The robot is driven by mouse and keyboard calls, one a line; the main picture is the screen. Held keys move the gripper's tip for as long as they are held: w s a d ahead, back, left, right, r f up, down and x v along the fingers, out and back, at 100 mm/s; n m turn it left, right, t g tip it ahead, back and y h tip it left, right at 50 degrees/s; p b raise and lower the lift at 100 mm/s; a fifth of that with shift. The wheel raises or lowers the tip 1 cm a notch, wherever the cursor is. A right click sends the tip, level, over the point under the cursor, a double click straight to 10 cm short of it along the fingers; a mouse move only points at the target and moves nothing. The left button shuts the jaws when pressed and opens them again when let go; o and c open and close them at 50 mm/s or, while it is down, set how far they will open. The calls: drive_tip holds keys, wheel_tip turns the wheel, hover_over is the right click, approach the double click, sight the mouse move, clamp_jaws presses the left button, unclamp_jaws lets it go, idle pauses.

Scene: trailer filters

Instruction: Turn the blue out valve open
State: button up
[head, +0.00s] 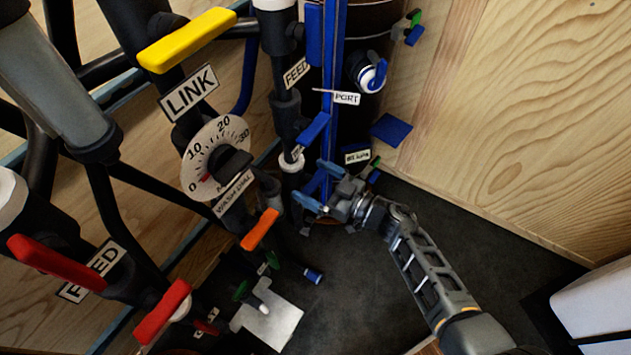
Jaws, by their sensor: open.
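A blue valve handle (313,128) sits on the dark vertical pipe below the FEED label, slanting up to the right. A small label beside it is too small to read, so I cannot tell for sure that this is the out valve. My gripper (316,185) is open, with its two blue fingers apart, and reaches in from the lower right. It appears just below the blue handle in the picture, with a gap between them.
A blue upright frame (333,60) and a dark cylinder with a PORT label (346,98) stand behind my gripper. An orange handle (260,230) and a round dial (214,155) are to the left.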

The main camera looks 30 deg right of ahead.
drive_tip(key=shift+c, duration=0.3)
drive_tip(key=c, duration=0.6)
drive_tip(key=shift+c, duration=0.2)
drive_tip(key=n, duration=0.4)
drive_tip(key=shift+a+n+b, duration=0.1)
drive_tip(key=shift+n+b, duration=0.2)
drive_tip(key=shift+n, duration=0.1)
drive_tip(key=n+b, duration=0.1)
drive_tip(key=n, duration=0.3)
drive_tip(key=shift+a+f+n, duration=0.1)
drive_tip(key=shift+n, duration=0.2)
drive_tip(key=n+b, duration=0.2)
drive_tip(key=n, duration=0.2)
drive_tip(key=shift+s+f, duration=0.1)
drive_tip(key=shift+n+b, duration=0.9)
drive_tip(key=shift+n, duration=1.4)
drive_tip(key=shift+a, duration=0.1)
